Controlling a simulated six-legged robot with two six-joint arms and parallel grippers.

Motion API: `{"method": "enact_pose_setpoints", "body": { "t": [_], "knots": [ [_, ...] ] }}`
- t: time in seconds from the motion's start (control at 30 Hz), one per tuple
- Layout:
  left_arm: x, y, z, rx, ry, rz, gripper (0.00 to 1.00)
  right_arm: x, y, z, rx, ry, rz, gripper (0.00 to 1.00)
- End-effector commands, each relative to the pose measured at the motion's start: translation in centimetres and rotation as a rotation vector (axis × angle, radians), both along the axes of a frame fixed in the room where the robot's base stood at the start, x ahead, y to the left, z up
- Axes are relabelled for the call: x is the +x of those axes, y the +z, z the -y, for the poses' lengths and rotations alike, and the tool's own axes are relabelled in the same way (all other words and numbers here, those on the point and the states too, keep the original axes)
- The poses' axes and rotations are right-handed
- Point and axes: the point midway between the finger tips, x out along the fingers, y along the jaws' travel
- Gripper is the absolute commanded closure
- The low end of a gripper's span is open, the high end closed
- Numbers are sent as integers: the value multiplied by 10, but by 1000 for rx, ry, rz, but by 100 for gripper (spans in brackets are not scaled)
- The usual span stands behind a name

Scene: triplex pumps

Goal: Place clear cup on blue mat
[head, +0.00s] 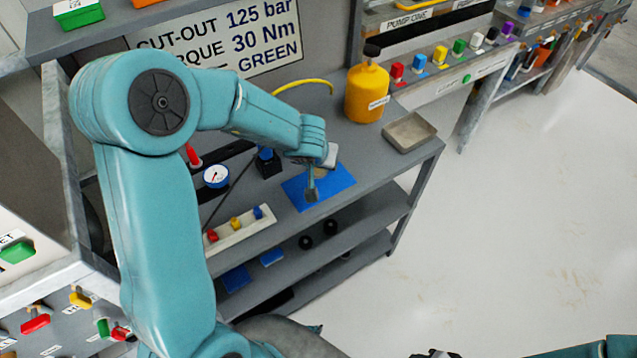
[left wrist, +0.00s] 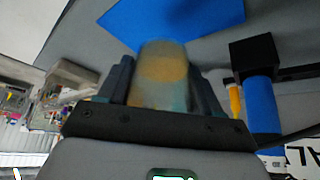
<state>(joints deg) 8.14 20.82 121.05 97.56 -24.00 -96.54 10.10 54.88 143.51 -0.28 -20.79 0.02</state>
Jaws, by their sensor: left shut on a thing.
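The clear cup (left wrist: 161,72) stands between the two fingers of my left gripper (left wrist: 160,88) in the left wrist view, see-through with a yellowish tint. The gripper is shut on it. In the head view my left gripper (head: 313,186) is over the blue mat (head: 339,181), on the grey bench, and mostly hides the cup. The blue mat also shows beyond the cup in the left wrist view (left wrist: 195,18). I cannot tell whether the cup touches the mat.
A yellow bottle (head: 366,93) and a shallow grey tray (head: 409,132) stand behind and right of the mat. A black block with a blue part (head: 267,163), a round gauge (head: 216,177) and a white holder with coloured pegs (head: 238,229) are to its left.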

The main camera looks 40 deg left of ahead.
Motion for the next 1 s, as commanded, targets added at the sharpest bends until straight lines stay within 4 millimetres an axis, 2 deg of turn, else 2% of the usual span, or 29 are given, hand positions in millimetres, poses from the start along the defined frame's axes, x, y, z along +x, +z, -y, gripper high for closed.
{"method": "enact_pose_setpoints", "body": {
  "t": [0.17,0.4,0.67,0.83,0.87,0.9,1.0],
  "knots": [
    [0,-15,0,0,-1,0,71,0,-11,0,0,0,1,58],
    [0,-52,0,0,-1,-1,71,0,-40,0,0,0,0,58],
    [0,-49,0,0,0,0,71,0,-37,0,0,0,1,58],
    [0,-54,0,0,-1,-1,71,0,-39,0,0,0,1,58],
    [0,-53,0,0,-1,0,26,0,-38,0,0,0,1,58],
    [0,-53,0,0,-1,0,13,0,-38,0,0,0,1,58],
    [0,-53,0,0,-1,0,10,0,-38,0,0,0,1,58]
  ]
}}
